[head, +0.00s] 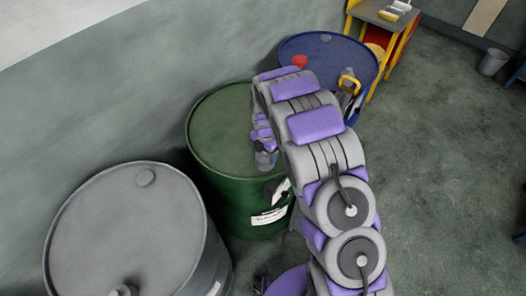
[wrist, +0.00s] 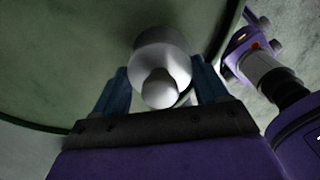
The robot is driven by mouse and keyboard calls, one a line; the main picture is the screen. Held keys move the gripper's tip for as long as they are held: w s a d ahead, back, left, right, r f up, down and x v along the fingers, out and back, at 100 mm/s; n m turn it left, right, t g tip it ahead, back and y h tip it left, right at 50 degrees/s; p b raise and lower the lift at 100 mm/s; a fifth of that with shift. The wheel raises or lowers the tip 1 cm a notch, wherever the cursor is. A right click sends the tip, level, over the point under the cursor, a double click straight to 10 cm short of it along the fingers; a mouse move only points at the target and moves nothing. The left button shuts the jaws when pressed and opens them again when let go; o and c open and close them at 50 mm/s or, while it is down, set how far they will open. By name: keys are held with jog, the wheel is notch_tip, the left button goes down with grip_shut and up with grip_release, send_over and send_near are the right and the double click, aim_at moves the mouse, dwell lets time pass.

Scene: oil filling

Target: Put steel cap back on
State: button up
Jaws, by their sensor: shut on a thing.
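The steel cap (wrist: 160,60) is a pale, rounded metal piece between the two blue fingers of my gripper (wrist: 161,85) in the wrist view. My gripper is shut on it. The top of the green drum (wrist: 65,50) fills the background close behind the cap. I cannot tell whether the cap touches it. In the head view my gripper (head: 265,160) hangs at the right side of the green drum's top (head: 225,125). The cap cannot be made out there. The drum's opening is not visible in either view.
A grey drum (head: 90,225) with small caps on its lid stands at the lower left. A blue drum (head: 325,45) with a red cap (head: 299,61) and a yellow-handled item (head: 349,83) stands behind my arm. A yellow-framed cart (head: 385,20) is beyond.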

jog(key=o, duration=1.2)
jog(key=shift+a, duration=0.15)
jog(key=shift+c, duration=0.2)
notch_tip(320, 180, up, 17)
jog(key=p, duration=0.1)
jog(key=shift+r, duration=0.15)
